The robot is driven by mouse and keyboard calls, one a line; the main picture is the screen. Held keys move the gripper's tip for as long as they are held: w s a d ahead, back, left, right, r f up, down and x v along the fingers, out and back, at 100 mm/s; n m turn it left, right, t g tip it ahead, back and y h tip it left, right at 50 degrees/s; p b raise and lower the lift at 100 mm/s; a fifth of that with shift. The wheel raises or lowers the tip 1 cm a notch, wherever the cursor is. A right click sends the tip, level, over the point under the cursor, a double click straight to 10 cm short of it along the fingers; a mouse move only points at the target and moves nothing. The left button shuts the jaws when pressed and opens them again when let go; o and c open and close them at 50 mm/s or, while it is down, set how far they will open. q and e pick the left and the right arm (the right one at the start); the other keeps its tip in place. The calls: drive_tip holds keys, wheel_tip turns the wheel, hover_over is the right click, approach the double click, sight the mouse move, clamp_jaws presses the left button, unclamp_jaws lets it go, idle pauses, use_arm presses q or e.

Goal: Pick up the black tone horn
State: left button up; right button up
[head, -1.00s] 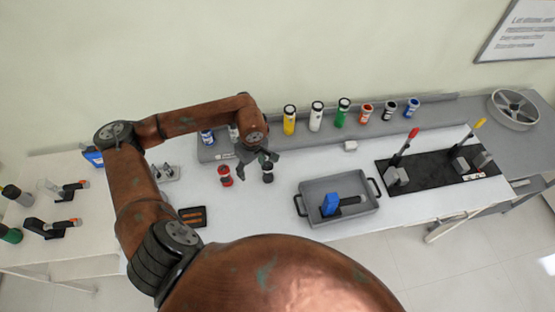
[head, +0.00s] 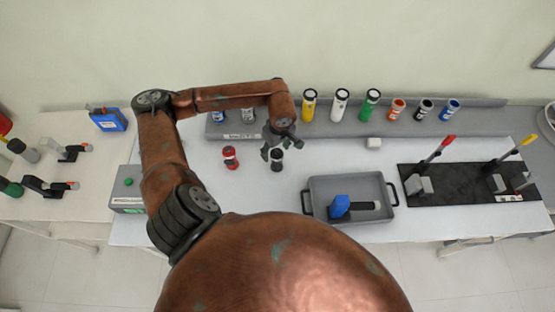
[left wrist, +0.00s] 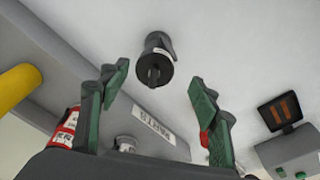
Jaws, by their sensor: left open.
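The black tone horn (head: 277,162) stands on the white table, right of a similar red horn (head: 231,158). My left gripper (head: 273,145) is just above and behind it in the head view. In the left wrist view the black horn (left wrist: 156,60) shows beyond the fingertips, roughly centred between them, with a gap. The left gripper (left wrist: 160,80) is open, its green-padded fingers apart and nothing between them. The right gripper does not show.
A grey tray (head: 388,214) with a blue-headed tool stands to the right. Several coloured canisters (head: 341,105) line the back shelf. A black mat (head: 450,195) with red and yellow levers lies farther right. A grey box with a green button (head: 128,200) is at left.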

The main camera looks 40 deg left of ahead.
sight(277, 161)
use_arm(q)
drive_tip(key=f, duration=0.2)
drive_tip(key=w+f+p, duration=0.1)
drive_tip(key=shift+f, duration=0.4)
drive_tip(key=shift+a+f, duration=0.15)
drive_tip(key=shift+f, duration=0.5)
drive_tip(key=shift+c, duration=0.3)
drive_tip(key=shift+s, duration=0.1)
drive_tip(key=c, duration=1.4)
drive_tip(key=shift+c, duration=0.5)
drive_tip(key=shift+r, duration=0.15)
